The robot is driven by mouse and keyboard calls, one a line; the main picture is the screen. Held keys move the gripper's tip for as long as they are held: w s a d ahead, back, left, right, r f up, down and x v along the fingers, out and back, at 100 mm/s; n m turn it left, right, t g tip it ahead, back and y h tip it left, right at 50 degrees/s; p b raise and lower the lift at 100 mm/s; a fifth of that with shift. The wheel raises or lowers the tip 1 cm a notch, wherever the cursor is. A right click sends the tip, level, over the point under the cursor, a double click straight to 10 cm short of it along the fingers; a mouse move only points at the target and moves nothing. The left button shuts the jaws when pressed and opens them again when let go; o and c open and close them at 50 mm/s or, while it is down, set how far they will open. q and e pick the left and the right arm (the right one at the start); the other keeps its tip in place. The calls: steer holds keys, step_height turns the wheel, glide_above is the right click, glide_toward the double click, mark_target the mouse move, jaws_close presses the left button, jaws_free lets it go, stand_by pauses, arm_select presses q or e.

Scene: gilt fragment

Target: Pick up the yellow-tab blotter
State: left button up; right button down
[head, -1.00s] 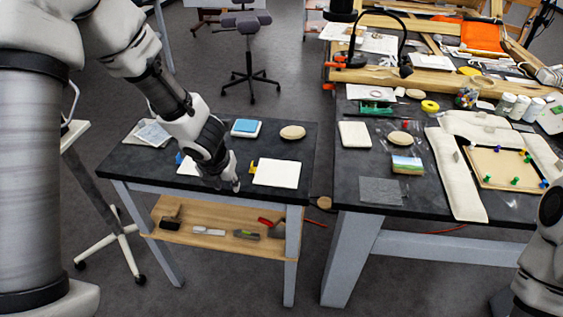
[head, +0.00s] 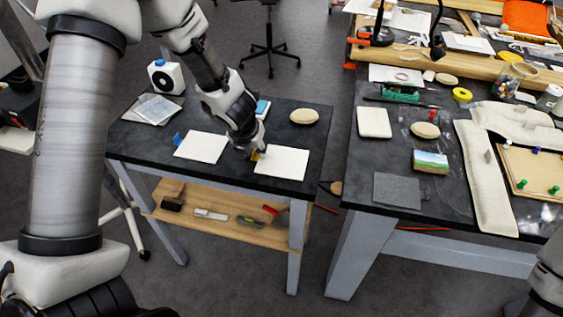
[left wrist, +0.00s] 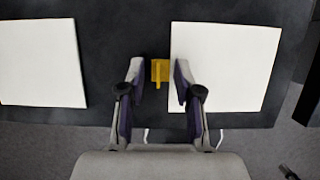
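The yellow-tab blotter (head: 284,165) is a white square lying flat on the small dark-topped table. Its yellow tab (left wrist: 159,72) sticks out from its left edge, and a little of it shows in the head view (head: 256,155). My left gripper (left wrist: 159,72) is open, with one finger on each side of the tab. Its right finger overlaps the blotter's left edge in the left wrist view. In the head view the left gripper (head: 250,147) is at the tab and partly covers it. I cannot tell whether the fingers touch anything. My right gripper is out of view.
A similar white blotter (head: 201,147) with a blue tab (head: 177,138) lies to the left. An oval pale object (head: 304,116) and a blue-topped block (head: 262,107) lie behind. The table's front edge (head: 210,175) is close. A larger cluttered table (head: 360,165) stands right.

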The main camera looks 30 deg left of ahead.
arm_select(q)
steer(key=shift+s, duration=0.1)
jaws_close()
step_height(320, 180, up, 10)
steer(key=p, duration=0.6)
steer(key=shift+p, duration=0.4)
